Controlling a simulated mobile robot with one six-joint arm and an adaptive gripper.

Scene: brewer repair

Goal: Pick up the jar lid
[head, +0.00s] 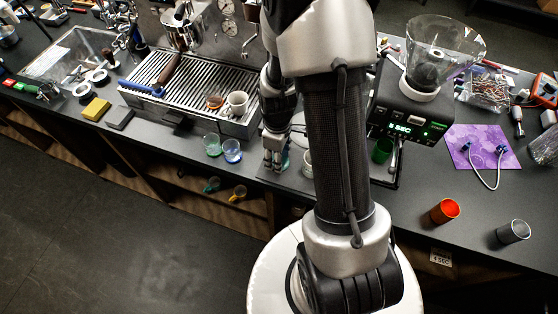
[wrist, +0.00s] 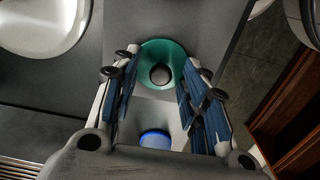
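A round teal-green disc with a dark knob at its middle, which looks like the jar lid (wrist: 160,50), lies at the upper middle of the wrist view. In the head view it is mostly hidden behind my gripper (head: 275,158), with only a sliver of green beside it. My gripper (wrist: 160,59) is open, with its two blue-padded fingers on either side of the disc's knob. A gap shows between the knob and each finger. I cannot tell whether the fingertips touch the disc's rim.
A green glass (head: 212,145) and a blue glass (head: 232,151) stand left of my gripper. A white cup (head: 307,165) stands close on its right, partly behind my arm. The espresso machine's tray (head: 190,88) and the grinder (head: 405,115) flank the spot. The counter's front edge is near.

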